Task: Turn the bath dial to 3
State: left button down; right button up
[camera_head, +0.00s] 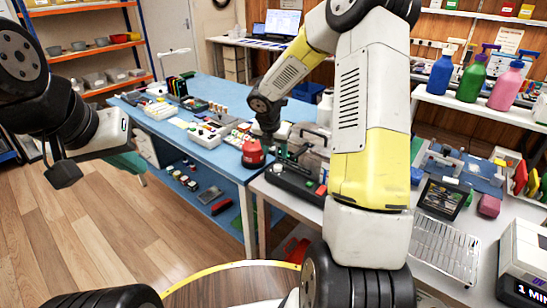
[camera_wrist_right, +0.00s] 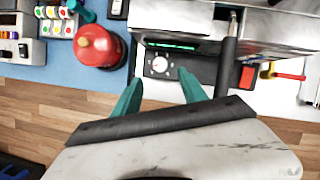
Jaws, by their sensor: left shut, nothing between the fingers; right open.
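The bath (camera_head: 290,184) is a metal box with a black front panel on the grey bench. In the right wrist view the bath (camera_wrist_right: 195,68) shows a small white round dial (camera_wrist_right: 160,65) on its panel, below a green lit strip. The dial's setting is too small to read. My right gripper (camera_wrist_right: 160,77) is open, its two teal fingertips on either side of the dial in that view; I cannot tell if they touch it. In the head view the right arm hides part of this area. My left gripper (camera_head: 64,175) is shut and empty, over the floor at left.
A red round container (camera_head: 252,153) stands just left of the bath on the blue table (camera_head: 212,160). A red switch (camera_wrist_right: 248,77) is on the bath's panel, right of the dial. Spray bottles (camera_head: 470,80) stand on the right shelf. Open floor (camera_head: 120,240) lies at left.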

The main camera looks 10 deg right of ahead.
aim_at(278, 166)
jog(key=shift+n, duration=0.3)
jog(key=x, duration=0.8)
jog(key=shift+f, duration=0.35)
grip_shut()
